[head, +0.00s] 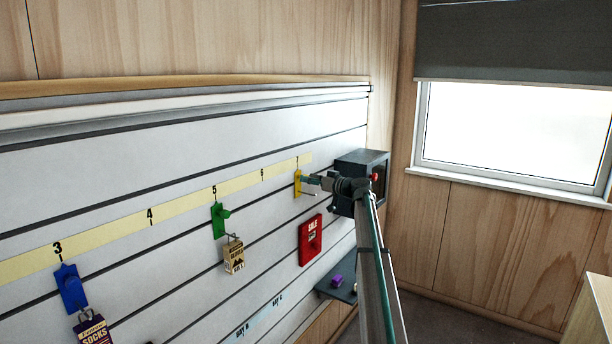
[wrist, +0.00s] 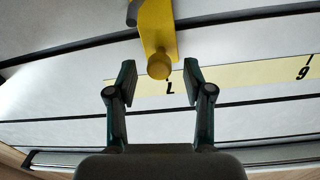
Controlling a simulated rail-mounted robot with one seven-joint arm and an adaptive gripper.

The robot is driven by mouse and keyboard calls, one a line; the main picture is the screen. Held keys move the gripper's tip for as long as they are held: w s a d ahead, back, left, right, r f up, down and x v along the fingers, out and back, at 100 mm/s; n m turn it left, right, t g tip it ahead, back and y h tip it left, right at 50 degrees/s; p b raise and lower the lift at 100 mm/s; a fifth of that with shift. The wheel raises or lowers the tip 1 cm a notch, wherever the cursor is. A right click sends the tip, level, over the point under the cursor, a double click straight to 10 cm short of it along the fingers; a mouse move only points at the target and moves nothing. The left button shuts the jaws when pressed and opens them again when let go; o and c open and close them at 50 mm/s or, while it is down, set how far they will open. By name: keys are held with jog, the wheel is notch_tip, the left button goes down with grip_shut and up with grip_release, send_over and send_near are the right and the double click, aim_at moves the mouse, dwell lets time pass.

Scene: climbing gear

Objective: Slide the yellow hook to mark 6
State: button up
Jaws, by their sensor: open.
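The yellow hook (head: 297,184) hangs on the slatted wall just below mark 7 (head: 297,161) of the yellow number strip. Mark 6 (head: 262,173) is to its left on that strip. In the wrist view, the picture is turned over: the yellow hook (wrist: 157,30) is at top centre, mark 7 (wrist: 170,88) is close to its round knob, and mark 6 (wrist: 303,72) is off to the right. My gripper (wrist: 159,72) is open, its fingers apart on either side of the knob. It also shows at the hook in the head view (head: 308,180). Contact cannot be told.
A green hook (head: 219,220) with a tag hangs below mark 5, a blue hook (head: 70,287) below mark 3. A red sale sign (head: 310,240) is below the yellow hook. A dark box (head: 362,166) is behind my wrist. The strip between marks 5 and 7 is clear.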

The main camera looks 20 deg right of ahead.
jog(key=shift+x, duration=1.15)
grip_shut()
